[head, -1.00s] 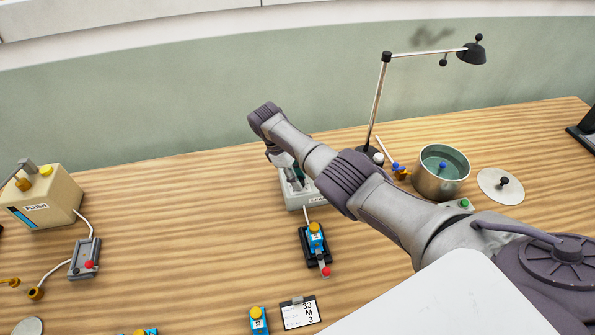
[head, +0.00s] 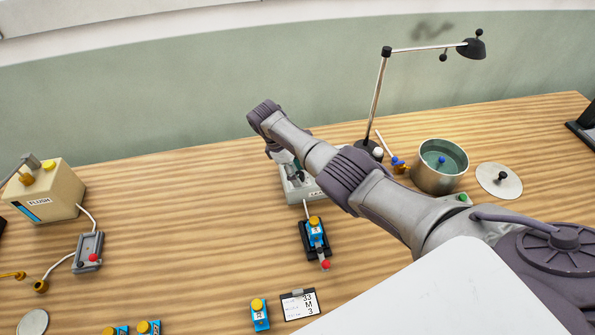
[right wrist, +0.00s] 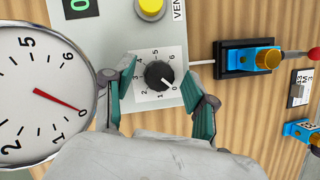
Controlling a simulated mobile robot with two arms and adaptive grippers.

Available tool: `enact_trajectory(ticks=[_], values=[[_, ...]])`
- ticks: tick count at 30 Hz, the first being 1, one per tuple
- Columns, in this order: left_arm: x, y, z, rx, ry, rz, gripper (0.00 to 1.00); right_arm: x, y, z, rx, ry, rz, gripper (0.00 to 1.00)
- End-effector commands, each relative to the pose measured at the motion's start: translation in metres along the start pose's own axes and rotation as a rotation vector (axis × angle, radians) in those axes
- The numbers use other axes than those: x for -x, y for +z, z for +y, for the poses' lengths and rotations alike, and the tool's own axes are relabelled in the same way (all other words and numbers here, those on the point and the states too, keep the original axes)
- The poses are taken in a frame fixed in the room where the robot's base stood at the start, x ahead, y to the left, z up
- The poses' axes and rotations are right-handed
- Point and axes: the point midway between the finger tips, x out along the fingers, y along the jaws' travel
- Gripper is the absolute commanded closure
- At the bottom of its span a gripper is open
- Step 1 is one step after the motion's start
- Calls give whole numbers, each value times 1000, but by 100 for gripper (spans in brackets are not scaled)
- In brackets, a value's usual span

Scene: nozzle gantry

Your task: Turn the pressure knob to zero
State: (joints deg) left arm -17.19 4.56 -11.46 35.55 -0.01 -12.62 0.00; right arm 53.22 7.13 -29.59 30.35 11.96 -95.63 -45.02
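The black pressure knob (right wrist: 159,75) sits on a square white dial plate numbered 0 to 6, on a light grey box (right wrist: 190,25). Its white mark points to the lower right, at about the 0. My right gripper (right wrist: 165,100) is open, with one finger on each side of the knob and gaps between. In the head view my right gripper (head: 288,172) hangs over the grey box (head: 300,190), hiding the knob. A round gauge (right wrist: 42,95) beside the dial has its red needle near 0. My left gripper is not in view.
A blue clamp piece on a black base (head: 314,238) lies in front. A lamp (head: 378,100), a metal pot (head: 440,170) and a FLUSH box (head: 45,190) stand around. Wood is clear at left centre.

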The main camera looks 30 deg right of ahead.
Motion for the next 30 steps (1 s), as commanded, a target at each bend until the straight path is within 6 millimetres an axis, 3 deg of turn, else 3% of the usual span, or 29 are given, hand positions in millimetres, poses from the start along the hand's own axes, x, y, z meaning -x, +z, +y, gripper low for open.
enact_trajectory(ticks=[11,24,30], values=[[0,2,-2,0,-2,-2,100,9,0,1,-1,2,2,42],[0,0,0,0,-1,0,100,95,-1,1,-1,3,3,42],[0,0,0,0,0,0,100,116,0,0,0,1,0,42]])
